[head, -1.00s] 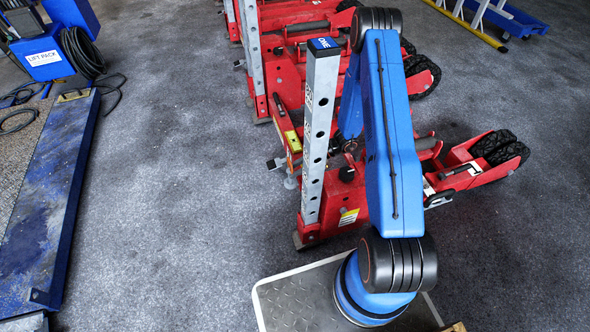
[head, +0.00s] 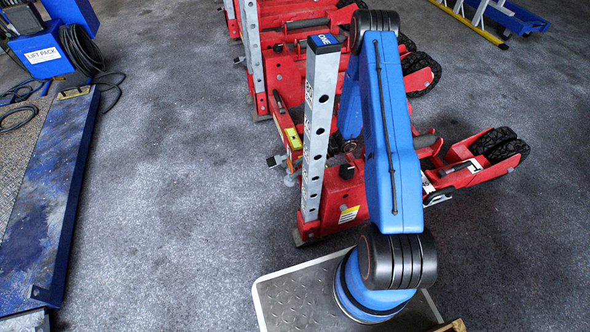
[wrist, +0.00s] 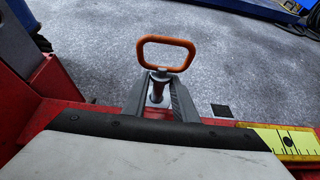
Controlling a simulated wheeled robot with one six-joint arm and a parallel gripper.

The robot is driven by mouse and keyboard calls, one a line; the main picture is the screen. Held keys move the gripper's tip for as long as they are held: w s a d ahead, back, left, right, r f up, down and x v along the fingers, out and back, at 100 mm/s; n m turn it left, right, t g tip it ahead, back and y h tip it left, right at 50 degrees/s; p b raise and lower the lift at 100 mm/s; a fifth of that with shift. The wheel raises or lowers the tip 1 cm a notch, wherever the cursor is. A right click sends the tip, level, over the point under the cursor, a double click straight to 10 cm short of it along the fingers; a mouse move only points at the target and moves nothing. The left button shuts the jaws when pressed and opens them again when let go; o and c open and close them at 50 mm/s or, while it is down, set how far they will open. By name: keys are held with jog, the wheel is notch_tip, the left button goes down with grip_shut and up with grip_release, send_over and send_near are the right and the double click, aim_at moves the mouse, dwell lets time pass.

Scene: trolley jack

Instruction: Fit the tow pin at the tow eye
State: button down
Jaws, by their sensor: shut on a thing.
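The tow pin (wrist: 157,91) has an orange loop handle (wrist: 166,39) and stands roughly upright in the upper middle of the wrist view. My gripper (wrist: 158,98) is shut on the pin's shank just below the loop, with one grey finger on each side. The pin's lower end is hidden. The tow eye cannot be made out for certain, so I cannot tell whether the pin is in it. In the head view my arm covers my gripper and the pin. The red trolley jack (head: 328,222) stands beside my arm with its grey perforated post (head: 319,130).
More red jacks (head: 290,55) stand in a row behind. Red metalwork with a yellow marked strip (wrist: 283,141) lies close around my gripper in the wrist view. A blue ramp (head: 60,210) and a lift pack (head: 42,55) are at left, with open floor (head: 180,150) between.

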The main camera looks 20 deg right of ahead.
jog(key=shift+f, duration=1.35)
jog(key=c, duration=1.4)
grip_release()
jog(key=shift+o, duration=0.2)
jog(key=v, duration=1.7)
jog(key=shift+d, duration=0.2)
jog(key=shift+d+r, duration=0.1)
